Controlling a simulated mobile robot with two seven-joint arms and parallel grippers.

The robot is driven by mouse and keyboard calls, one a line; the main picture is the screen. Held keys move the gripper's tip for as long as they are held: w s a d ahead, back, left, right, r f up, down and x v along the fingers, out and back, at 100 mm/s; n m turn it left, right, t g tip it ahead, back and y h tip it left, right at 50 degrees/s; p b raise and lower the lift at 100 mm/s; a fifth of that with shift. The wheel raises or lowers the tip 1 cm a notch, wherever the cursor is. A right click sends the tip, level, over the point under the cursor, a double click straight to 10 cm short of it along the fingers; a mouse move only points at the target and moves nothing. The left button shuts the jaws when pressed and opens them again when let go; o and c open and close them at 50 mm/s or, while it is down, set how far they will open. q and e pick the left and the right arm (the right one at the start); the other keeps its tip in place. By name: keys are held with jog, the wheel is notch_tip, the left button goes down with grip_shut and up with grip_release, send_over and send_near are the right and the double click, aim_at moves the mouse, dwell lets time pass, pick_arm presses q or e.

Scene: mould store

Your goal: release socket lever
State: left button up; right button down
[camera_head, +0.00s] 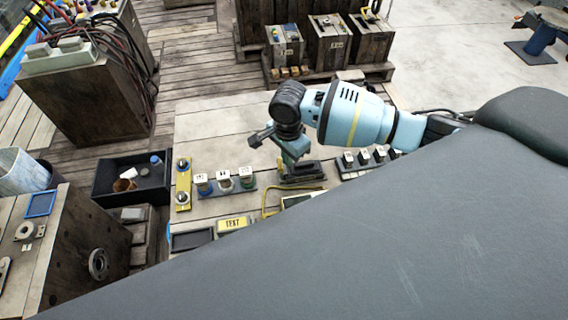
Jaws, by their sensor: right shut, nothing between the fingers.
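My right gripper (293,158) reaches in from the right on its light-blue arm. It points down over a dark socket block (302,174) on the wooden bench (222,128). Its fingers are shut and hold nothing. The fingertips are at or just above the block; I cannot tell if they touch it. The gripper covers part of the block, and I cannot make out the lever clearly. My left gripper is not in view.
Left of the block stands a strip with several white-topped parts (225,183), then a yellow strip (183,185). A yellow TEXT label (234,224) lies in front. A black bin (131,178) is at the left. A large grey surface hides the lower right.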

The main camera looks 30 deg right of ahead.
jog(key=shift+a, duration=0.2)
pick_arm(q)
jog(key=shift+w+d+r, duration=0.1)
pick_arm(e)
jog(key=shift+w+a+f, duration=0.15)
jog(key=shift+a, duration=0.3)
jog(key=shift+w+a+f, duration=0.15)
jog(key=shift+a+f, duration=0.05)
jog(key=shift+a, duration=0.25)
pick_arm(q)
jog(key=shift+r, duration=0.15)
pick_arm(e)
jog(key=shift+d+r+p, duration=0.25)
jog(key=shift+d+p, duration=0.1)
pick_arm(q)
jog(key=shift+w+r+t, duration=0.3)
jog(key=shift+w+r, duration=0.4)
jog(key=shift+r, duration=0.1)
pick_arm(e)
jog(key=shift+d, duration=0.25)
